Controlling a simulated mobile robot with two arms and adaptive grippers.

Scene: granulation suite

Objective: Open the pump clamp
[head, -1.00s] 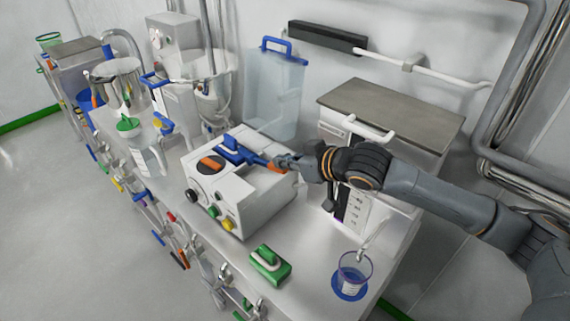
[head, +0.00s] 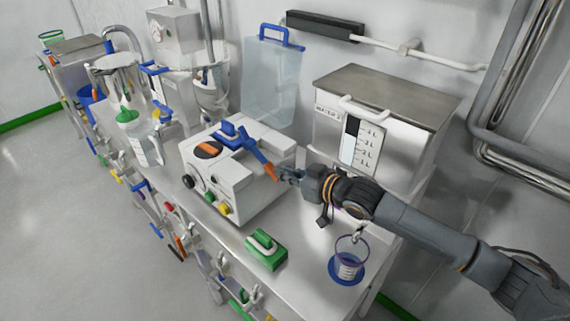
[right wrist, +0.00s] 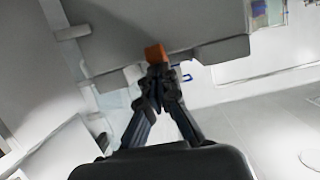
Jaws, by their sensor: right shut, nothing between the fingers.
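The pump is a white box (head: 232,190) with a dark round face and coloured knobs, standing on the steel bench. Its clamp is a blue lever (head: 254,151) on top with an orange tip (head: 270,170), which points down over the right side of the housing. My right gripper (head: 281,173) is right at the orange tip, shut with nothing between its fingers. In the right wrist view, the orange tip (right wrist: 155,53) shows just beyond the closed fingertips (right wrist: 158,72); I cannot tell whether they touch. My left gripper is not in view.
A white unit with a grey lid (head: 385,105) stands behind my right arm. A clear blue-handled container (head: 272,85) stands behind the pump.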

